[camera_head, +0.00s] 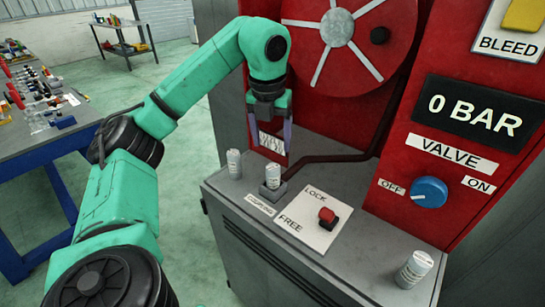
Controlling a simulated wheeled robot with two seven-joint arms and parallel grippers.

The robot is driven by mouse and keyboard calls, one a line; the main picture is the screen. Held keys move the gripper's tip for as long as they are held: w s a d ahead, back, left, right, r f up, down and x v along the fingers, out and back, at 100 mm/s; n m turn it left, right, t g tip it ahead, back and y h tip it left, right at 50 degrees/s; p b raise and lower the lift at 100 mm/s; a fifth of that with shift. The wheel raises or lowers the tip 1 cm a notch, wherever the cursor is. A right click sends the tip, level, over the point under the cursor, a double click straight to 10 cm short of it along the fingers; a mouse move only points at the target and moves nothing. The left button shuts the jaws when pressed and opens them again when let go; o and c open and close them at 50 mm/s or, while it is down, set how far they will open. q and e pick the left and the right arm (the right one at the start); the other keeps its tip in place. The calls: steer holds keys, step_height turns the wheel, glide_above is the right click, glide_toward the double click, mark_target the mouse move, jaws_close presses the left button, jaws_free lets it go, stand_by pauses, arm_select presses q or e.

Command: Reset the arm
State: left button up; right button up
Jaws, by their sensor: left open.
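My left arm comes in from the left in green and black. Its left gripper (270,138) is open and points down, with nothing seen between its fingers. It hangs above and behind the grey ledge, over a small metal cylinder (272,176) seated at the plate labelled COUPLING. A gap shows between the fingertips and this cylinder. A white label lies partly hidden behind the fingers. My right gripper is not in view.
A second cylinder (234,164) stands left on the ledge, a third (414,269) at its right. A red knob (327,218) sits on the LOCK/FREE plate. The red panel has a blue VALVE knob (429,192) and a 0 BAR display (480,113). A cluttered table (45,140) stands left.

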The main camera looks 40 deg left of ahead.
arm_select(q)
steer(key=shift+s+r, duration=0.15)
steer(key=shift+r, duration=0.75)
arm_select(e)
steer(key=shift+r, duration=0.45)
